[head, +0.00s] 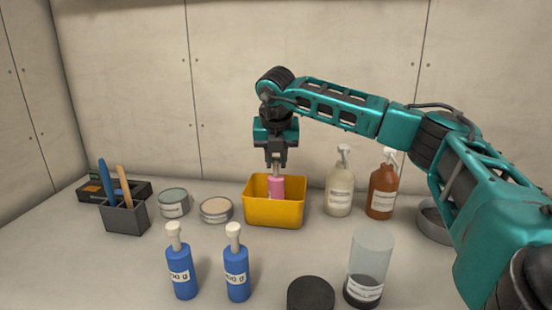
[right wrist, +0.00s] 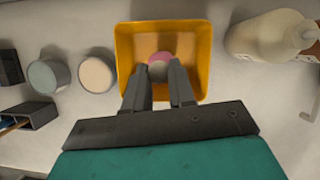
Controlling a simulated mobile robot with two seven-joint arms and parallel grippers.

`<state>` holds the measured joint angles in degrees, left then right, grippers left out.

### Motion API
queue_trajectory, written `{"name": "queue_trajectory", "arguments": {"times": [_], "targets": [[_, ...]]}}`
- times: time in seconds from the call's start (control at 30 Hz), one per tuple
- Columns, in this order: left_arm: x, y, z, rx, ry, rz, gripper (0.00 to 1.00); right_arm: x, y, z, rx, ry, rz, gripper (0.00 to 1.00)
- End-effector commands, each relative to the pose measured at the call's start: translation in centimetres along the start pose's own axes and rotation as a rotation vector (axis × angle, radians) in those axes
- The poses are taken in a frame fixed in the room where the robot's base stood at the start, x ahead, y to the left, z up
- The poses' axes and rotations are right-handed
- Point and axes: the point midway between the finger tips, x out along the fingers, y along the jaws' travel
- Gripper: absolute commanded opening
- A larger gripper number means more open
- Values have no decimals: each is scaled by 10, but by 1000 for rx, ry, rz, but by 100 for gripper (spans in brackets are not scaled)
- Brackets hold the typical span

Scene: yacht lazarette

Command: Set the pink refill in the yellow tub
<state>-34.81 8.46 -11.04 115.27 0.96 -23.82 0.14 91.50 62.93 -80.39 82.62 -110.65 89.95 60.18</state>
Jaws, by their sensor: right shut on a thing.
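The pink refill (head: 276,187) is upright inside the yellow tub (head: 274,213), with its lower part hidden by the tub's front wall. My right gripper (head: 276,164) is above the tub, pointing down, shut on the top of the refill. In the right wrist view the fingers (right wrist: 160,84) reach into the yellow tub (right wrist: 203,45), and the refill's pink part (right wrist: 160,58) shows between and beyond their tips. I cannot tell whether the refill touches the tub's floor. My left gripper is not in view.
Two blue bottles (head: 181,268) stand in front, left of the tub. Two round tins (head: 215,210) and a grey holder (head: 126,217) are to its left. A cream pump bottle (head: 339,191) and an amber bottle (head: 382,192) stand right. A clear cylinder (head: 370,255) and black lid (head: 311,293) are in front.

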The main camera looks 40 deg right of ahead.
Motion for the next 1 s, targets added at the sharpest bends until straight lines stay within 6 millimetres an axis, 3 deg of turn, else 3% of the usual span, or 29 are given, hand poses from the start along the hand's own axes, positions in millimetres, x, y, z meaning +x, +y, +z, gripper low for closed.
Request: {"name": "queue_trajectory", "arguments": {"times": [0.17, 0.2, 0.43, 0.77, 1.0], "targets": [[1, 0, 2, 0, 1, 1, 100, 2, 0, -1, 0, -1, 1, 0], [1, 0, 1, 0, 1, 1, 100, 2, 0, -1, 0, 0, 0, 26], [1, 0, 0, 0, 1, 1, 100, 2, 0, -1, 0, 0, 0, 48], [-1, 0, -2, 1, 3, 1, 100, -3, 0, 1, 0, -1, 1, 50], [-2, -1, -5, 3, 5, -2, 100, -44, 1, 2, -1, -3, 4, 50]]}}
